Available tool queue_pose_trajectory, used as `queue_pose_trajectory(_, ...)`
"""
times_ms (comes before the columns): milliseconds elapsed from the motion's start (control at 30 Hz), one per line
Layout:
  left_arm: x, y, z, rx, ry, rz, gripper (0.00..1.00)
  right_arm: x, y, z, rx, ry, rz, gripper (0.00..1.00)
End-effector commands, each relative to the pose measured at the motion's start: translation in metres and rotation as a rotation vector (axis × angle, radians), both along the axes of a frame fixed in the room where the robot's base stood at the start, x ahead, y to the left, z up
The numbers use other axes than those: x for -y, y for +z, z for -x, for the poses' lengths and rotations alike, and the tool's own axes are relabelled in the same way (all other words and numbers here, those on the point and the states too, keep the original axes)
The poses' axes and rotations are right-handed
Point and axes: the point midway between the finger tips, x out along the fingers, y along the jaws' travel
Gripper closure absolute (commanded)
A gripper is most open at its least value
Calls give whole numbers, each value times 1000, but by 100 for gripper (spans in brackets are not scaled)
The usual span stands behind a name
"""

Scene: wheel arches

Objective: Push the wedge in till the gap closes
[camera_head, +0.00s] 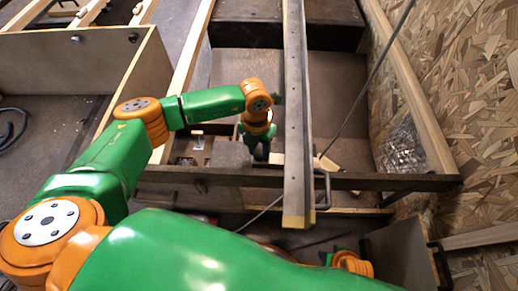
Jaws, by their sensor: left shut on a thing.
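My left gripper (261,155) points down beside the long grey beam (296,110), to the left of it and just behind the dark cross rail (230,176). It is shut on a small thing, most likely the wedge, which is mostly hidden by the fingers. A pale wooden piece (328,163) shows on the beam's right side; I cannot tell whether it is part of the wedge. The gap is too small and hidden to make out. My right arm crosses the bottom of the view, and its gripper is not visible.
A chipboard wall (470,90) closes off the right side, with a pale timber (405,85) along it. A crumpled clear wrap (400,150) lies in the right corner. A grey open box (85,75) stands at the left. A dark handle (323,188) sits beside the beam.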

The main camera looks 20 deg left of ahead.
Motion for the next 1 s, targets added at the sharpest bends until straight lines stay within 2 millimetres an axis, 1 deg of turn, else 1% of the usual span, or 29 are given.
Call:
queue_pose_trajectory(833,1,1,-1,3,0,3,100,0,0,0,-1,-1,0,53)
queue_pose_trajectory(1000,7,0,-3,3,-1,5,100,0,-1,1,-5,-1,1,53)
